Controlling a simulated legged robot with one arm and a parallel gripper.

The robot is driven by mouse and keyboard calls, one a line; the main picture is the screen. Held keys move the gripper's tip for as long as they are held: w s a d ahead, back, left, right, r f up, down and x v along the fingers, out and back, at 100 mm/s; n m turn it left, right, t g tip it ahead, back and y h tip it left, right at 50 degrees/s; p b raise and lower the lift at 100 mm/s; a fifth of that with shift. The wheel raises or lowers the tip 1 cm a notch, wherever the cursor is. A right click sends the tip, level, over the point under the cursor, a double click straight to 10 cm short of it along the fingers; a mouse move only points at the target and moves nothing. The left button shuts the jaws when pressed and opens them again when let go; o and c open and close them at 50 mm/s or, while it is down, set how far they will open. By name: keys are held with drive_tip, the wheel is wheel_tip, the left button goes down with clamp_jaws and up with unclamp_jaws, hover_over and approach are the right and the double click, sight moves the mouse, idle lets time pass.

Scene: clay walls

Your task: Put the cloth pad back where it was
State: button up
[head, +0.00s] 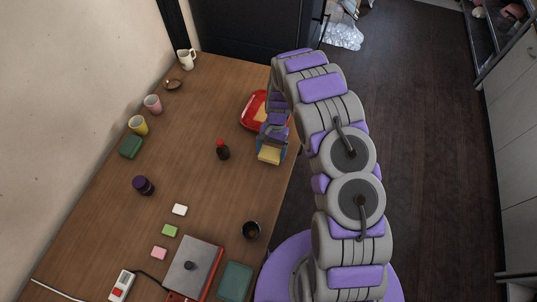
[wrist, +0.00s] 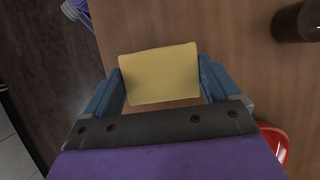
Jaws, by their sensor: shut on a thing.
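A yellow cloth pad (wrist: 160,73) is held between the two blue fingers of my gripper (wrist: 162,86) in the wrist view. Its broad face shows, with one finger at each side edge. In the head view the yellow pad (head: 269,156) hangs at the end of my gripper (head: 270,146), over the right edge side of the wooden table. My gripper is shut on it. How high the pad is above the tabletop is hard to tell.
A red tray (head: 246,119) lies behind my gripper, partly hidden by my arm. A dark red-capped bottle (head: 223,151) stands to the left. A black cup (head: 251,230), a dark green pad (head: 236,281) and a hot plate (head: 192,265) are nearer. The table's middle (head: 195,185) is clear.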

sight(268, 149)
drive_tip(key=shift+w+a+f, duration=0.1)
drive_tip(key=shift+w+a, duration=0.2)
drive_tip(key=shift+a, duration=0.2)
wheel_tip(268, 149, down, 4)
drive_tip(key=shift+r+b, duration=0.2)
drive_tip(key=shift+b, duration=0.4)
drive_tip(key=shift+r, duration=0.1)
drive_tip(key=o, duration=0.7)
drive_tip(key=shift+a, duration=0.1)
drive_tip(key=shift+o, duration=0.2)
drive_tip(key=p+v, duration=0.2)
drive_tip(key=v, duration=1)
